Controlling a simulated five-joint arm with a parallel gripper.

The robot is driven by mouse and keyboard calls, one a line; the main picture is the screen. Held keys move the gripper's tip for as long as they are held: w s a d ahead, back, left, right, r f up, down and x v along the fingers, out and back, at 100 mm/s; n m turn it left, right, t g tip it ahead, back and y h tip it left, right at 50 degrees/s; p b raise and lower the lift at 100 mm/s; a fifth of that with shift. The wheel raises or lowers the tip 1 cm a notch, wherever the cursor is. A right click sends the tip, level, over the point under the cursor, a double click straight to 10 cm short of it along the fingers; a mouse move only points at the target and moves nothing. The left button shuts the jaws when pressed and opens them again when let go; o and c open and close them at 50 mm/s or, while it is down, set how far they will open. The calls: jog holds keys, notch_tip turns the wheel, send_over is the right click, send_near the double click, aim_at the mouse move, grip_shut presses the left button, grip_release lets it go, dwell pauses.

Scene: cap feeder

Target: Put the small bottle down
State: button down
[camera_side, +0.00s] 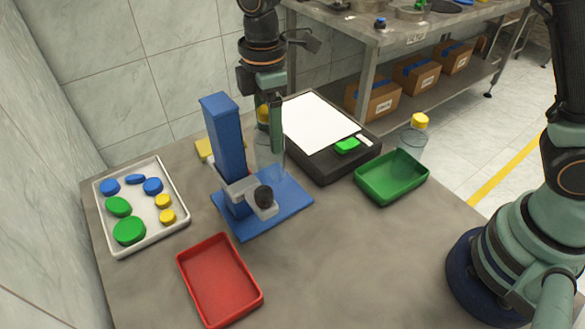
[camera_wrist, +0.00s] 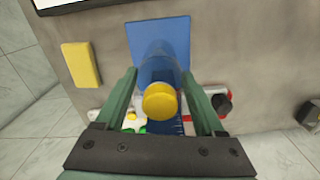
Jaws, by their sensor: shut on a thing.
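The small bottle (camera_side: 268,158) is clear with a yellow cap and is upright in the side view. My gripper (camera_side: 270,113) points down and is shut on it near the top. In the wrist view the yellow cap (camera_wrist: 160,101) lies between the two fingers of my gripper (camera_wrist: 161,82), with the clear body beyond. The bottle is beside the blue column (camera_side: 222,135), at the back of the blue base plate (camera_side: 290,203). I cannot tell whether its bottom touches the plate. A second clear bottle with a yellow cap (camera_side: 419,120) stands behind the green tray (camera_side: 391,190).
A white tray (camera_side: 118,252) with blue, green and yellow caps is at left. A red tray (camera_side: 235,290) is in front. A black device (camera_side: 338,172) with a white top is behind right. A yellow block (camera_wrist: 80,64) lies behind the column. The front right table is clear.

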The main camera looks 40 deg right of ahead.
jog(key=shift+f, duration=2.55)
grip_release()
notch_tip(320, 180, up, 12)
jog(key=shift+f, duration=0.1)
jog(key=shift+d+r, duration=0.1)
jog(key=shift+r, duration=0.2)
jog(key=s+d+m+t, duration=0.2)
jog(key=s+d+m, duration=0.1)
jog(key=d+m, duration=0.2)
jog(key=s+d+r+m+t, duration=0.1)
jog(key=s+d+m, duration=0.3)
jog(key=d, duration=0.5)
jog(key=s+d+r+m+t, duration=0.1)
jog(key=s+d+m+t, duration=0.1)
jog(key=s+d+m, duration=0.2)
jog(key=shift+s+d+r+m+t, duration=0.15)
jog(key=shift+s+d+m+t, duration=0.15)
jog(key=shift+d+m, duration=1.2)
